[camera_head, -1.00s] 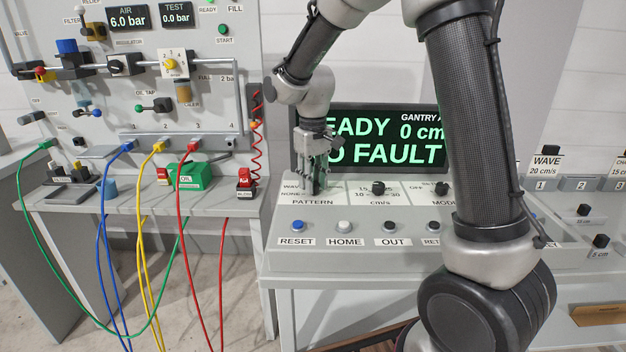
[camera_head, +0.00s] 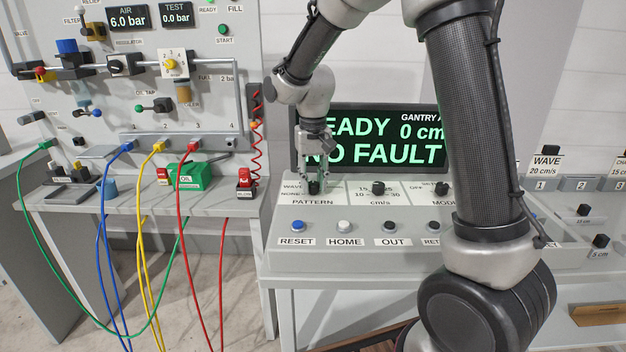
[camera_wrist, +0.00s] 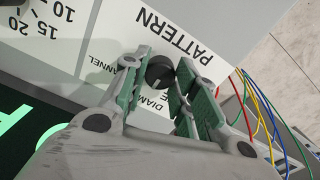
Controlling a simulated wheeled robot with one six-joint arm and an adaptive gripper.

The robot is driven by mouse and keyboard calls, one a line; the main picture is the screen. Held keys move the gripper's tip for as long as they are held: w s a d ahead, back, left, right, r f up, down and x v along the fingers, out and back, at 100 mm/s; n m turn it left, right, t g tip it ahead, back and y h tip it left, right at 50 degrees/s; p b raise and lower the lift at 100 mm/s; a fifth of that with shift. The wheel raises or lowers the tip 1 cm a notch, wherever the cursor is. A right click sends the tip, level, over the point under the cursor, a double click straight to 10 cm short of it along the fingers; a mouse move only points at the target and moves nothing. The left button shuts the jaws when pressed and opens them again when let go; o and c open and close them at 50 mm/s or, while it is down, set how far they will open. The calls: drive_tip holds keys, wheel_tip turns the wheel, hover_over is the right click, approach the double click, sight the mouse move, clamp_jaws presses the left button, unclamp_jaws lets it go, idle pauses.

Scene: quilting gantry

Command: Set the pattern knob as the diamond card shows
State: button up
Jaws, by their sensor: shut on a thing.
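The pattern knob (camera_wrist: 160,72) is a dark round knob on the grey control panel, above the PATTERN label in the head view. In the wrist view my gripper (camera_wrist: 158,74) has its green-padded fingers on both sides of it, shut on the knob. The gripper also shows in the head view (camera_head: 315,178), pointing down at the panel. The labels CHANNEL, part of DIAMOND and a word ending in E surround the knob, partly covered by the fingers. I cannot tell which label it points at. No diamond card is readable; a WAVE card (camera_head: 547,160) stands at right.
The dark screen (camera_head: 372,138) behind the gripper reads READY and NO FAULT. A speed knob (camera_head: 378,188) is just right of the pattern knob. RESET (camera_head: 298,226), HOME (camera_head: 344,226) and OUT (camera_head: 390,227) buttons sit in front. Coloured hoses hang at left.

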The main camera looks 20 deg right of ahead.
sight(313, 183)
drive_tip(key=shift+r, duration=0.1)
drive_tip(key=o, duration=1)
drive_tip(key=shift+r, duration=0.1)
wheel_tip(313, 183, up, 12)
drive_tip(key=shift+f, duration=0.15)
